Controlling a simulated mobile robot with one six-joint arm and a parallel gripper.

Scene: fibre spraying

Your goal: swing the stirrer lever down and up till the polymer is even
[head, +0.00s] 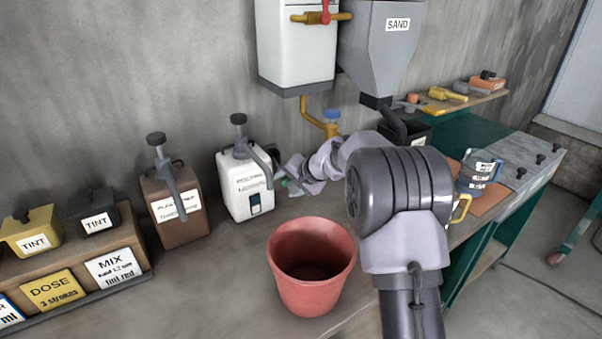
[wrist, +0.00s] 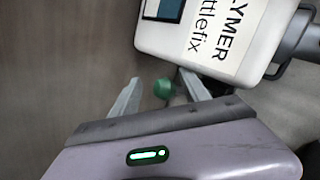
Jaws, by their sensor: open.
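The white polymer container (head: 247,187) stands on the bench against the wall, with a dark pump head and a small dark teal window on its front. In the wrist view the container (wrist: 252,30) is turned on its side. The stirrer lever shows there as a green knob (wrist: 163,88) beside the container. My gripper (wrist: 158,77) is open, with the knob between its two fingers and a gap visible on the finger sides. In the head view my gripper (head: 289,184) is at the container's right side, and the lever is mostly hidden.
A brown pump container (head: 175,208) is to the left. The sand hopper (head: 381,45) and a white tank (head: 295,45) hang above. A grey jug (head: 478,173) stands at right.

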